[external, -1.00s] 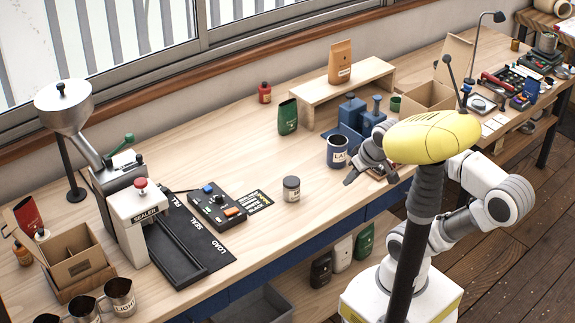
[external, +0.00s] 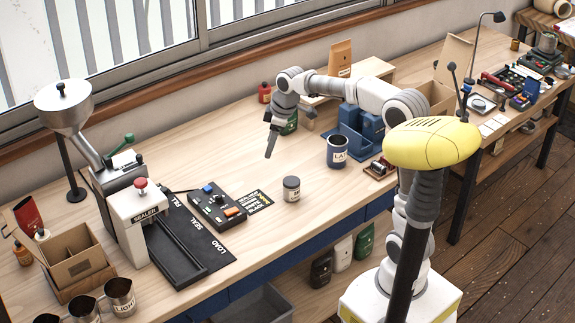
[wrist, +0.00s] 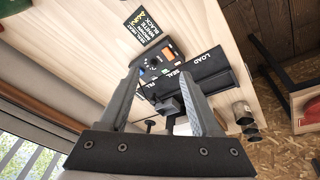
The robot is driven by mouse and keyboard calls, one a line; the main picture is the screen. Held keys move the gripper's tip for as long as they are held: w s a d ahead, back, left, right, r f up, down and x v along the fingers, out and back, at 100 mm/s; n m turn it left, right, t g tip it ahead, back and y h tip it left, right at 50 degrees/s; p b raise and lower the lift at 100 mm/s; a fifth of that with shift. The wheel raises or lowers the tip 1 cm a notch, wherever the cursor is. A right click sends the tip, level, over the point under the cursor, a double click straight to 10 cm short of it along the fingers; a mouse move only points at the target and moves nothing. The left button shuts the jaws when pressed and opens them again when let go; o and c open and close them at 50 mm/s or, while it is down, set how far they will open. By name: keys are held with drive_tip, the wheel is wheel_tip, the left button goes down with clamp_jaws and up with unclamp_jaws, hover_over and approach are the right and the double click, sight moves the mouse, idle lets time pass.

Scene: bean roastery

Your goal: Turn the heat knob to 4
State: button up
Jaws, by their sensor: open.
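The black control box (external: 217,206) lies flat on the bench, left of the small labelled jar. It carries a blue button, an orange switch and a small dark knob (external: 219,199); the knob's setting is too small to read. The box also shows in the wrist view (wrist: 170,50), beyond the fingertips. My gripper (external: 270,152) is open and empty, pointing down above the bench, behind and to the right of the box and apart from it. In the wrist view, my gripper's two fingers (wrist: 160,76) stand wide apart.
A black card with coloured lettering (external: 259,201) lies right of the box. The labelled jar (external: 291,189) stands beyond it. The sealer (external: 140,222) and its black FILL/SEAL/LOAD mat (external: 215,254) are on the left. A blue LAB mug (external: 337,152) stands to the right. Bench behind the box is clear.

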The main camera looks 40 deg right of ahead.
drive_tip(key=w+a+f+n+g+y, duration=0.1)
drive_tip(key=w+f+n, duration=0.1)
drive_tip(key=w+f, duration=0.3)
drive_tip(key=w+a+f+n+y, duration=0.1)
drive_tip(key=w+a+f+n, duration=0.15)
drive_tip(key=w, duration=0.45)
drive_tip(key=b, duration=0.2)
approach(219, 196)
drive_tip(key=shift+y, duration=0.4)
drive_tip(key=x, duration=0.8)
drive_tip(key=shift+w+d+f, duration=0.15)
drive_tip(key=shift+d+f, duration=0.05)
drive_tip(key=shift+f, duration=0.25)
clamp_jaws()
